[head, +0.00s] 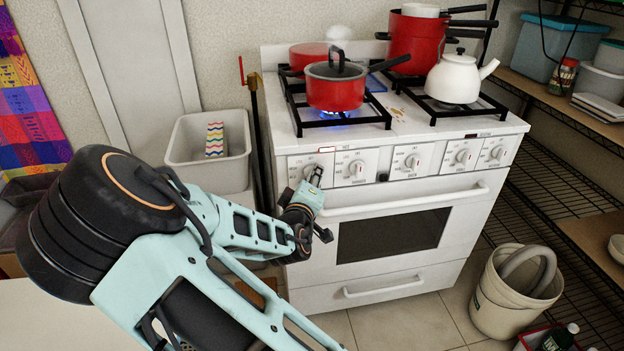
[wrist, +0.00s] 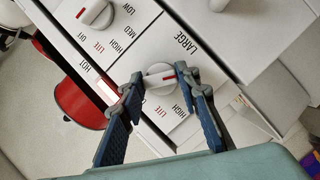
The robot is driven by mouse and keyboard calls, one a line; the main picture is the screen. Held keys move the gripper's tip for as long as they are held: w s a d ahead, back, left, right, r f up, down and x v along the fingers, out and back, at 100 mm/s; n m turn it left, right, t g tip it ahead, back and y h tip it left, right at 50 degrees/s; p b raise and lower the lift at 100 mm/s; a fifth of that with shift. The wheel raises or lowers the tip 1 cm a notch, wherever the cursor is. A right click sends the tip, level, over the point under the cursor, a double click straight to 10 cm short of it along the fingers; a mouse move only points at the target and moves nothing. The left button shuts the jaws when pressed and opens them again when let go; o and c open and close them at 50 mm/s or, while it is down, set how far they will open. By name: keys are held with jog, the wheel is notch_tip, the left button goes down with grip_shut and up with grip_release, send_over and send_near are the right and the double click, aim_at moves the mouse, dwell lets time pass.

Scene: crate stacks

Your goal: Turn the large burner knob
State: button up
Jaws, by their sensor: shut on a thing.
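The large burner knob (wrist: 160,80) is white with a red mark, on the stove's front panel beside the printed word LARGE in the wrist view. My gripper (wrist: 164,76) has one finger on each side of this knob and is shut on it. In the head view my gripper (head: 314,178) is at the leftmost knob position of the white stove (head: 460,215) and mostly hides the knob. A lit mark shows on the panel beside the knob in the wrist view.
A red pot (head: 335,92) stands over a blue flame on the front left burner. A white kettle (head: 455,78) and stacked red pots (head: 418,40) are also on the stove. More knobs (head: 356,168) line the panel. A grey bin (head: 208,150) stands left.

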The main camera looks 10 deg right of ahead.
jog(key=shift+d+f+m+t+y+b, duration=0.1)
jog(key=shift+d+m+t+y+b, duration=0.35)
jog(key=shift+m+y, duration=2.4)
jog(key=shift+a+r+m+t+y+b, duration=0.15)
jog(key=shift+m+y+b, duration=0.9)
jog(key=shift+m, duration=3.3)
jog(key=shift+d+f+m+t+y+b, duration=0.15)
jog(key=shift+d+m+t+y+b, duration=0.15)
jog(key=shift+m+y, duration=2.65)
jog(key=shift+m+h, duration=0.55)
jog(key=shift+m, duration=0.3)
